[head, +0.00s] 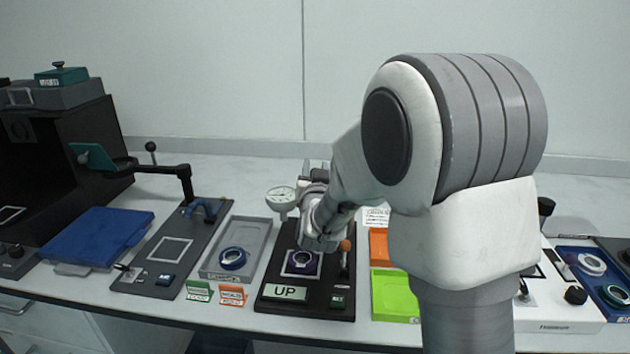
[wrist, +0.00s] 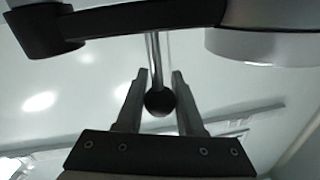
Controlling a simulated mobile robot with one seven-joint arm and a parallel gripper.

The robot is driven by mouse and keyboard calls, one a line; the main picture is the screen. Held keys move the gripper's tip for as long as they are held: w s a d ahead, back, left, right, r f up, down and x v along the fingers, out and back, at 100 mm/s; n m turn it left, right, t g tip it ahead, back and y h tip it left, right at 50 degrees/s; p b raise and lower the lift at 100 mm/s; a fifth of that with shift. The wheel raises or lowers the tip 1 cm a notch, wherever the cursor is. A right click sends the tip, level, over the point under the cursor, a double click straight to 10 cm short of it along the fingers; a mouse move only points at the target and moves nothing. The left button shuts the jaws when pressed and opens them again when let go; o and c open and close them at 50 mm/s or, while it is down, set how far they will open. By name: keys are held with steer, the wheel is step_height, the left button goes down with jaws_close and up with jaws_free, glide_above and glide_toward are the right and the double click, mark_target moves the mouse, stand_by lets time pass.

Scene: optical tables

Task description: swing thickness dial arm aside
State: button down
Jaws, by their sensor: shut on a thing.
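The thickness dial (head: 281,198) is a round white-faced gauge above the black station base (head: 272,305), left of my wrist. In the wrist view a dark dial arm (wrist: 150,18) crosses the top, with the pale round dial housing (wrist: 268,46) at its right. A thin rod with a dark ball knob (wrist: 158,103) hangs from the arm. My gripper (wrist: 158,76) is shut on the knob, one finger at each side. In the head view my own arm hides the fingers and most of the dial arm. A dark ring-mounted lens (head: 302,263) sits on the base below.
An UP sign (head: 290,292) and an orange-topped lever (head: 345,247) are on the station base. A grey tray (head: 262,235) with a blue ring is close on the left. A green tray (head: 395,297) and an orange tray (head: 379,247) are on the right.

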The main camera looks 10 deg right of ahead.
steer(key=shift+w+d+r+m+g+h+p, duration=0.1)
steer(key=shift+w+d+m+g+h+p, duration=0.25)
steer(key=shift+m+h, duration=0.5)
steer(key=shift+w+d+f+m+g+h+p, duration=0.1)
steer(key=shift+w+m+g+h, duration=0.25)
steer(key=shift+h, duration=0.8)
steer(key=shift+w+d+r+m+g+h+p, duration=0.1)
steer(key=shift+w+d+m+g+h+p, duration=0.25)
steer(key=shift+m+h, duration=0.55)
steer(key=shift+w, duration=0.15)
steer(key=c, duration=0.5)
jaws_free()
steer(key=shift+c, duration=0.2)
steer(key=p+v, duration=0.2)
steer(key=v, duration=1.5)
steer(key=shift+a+f, duration=0.2)
steer(key=shift+f, duration=0.15)
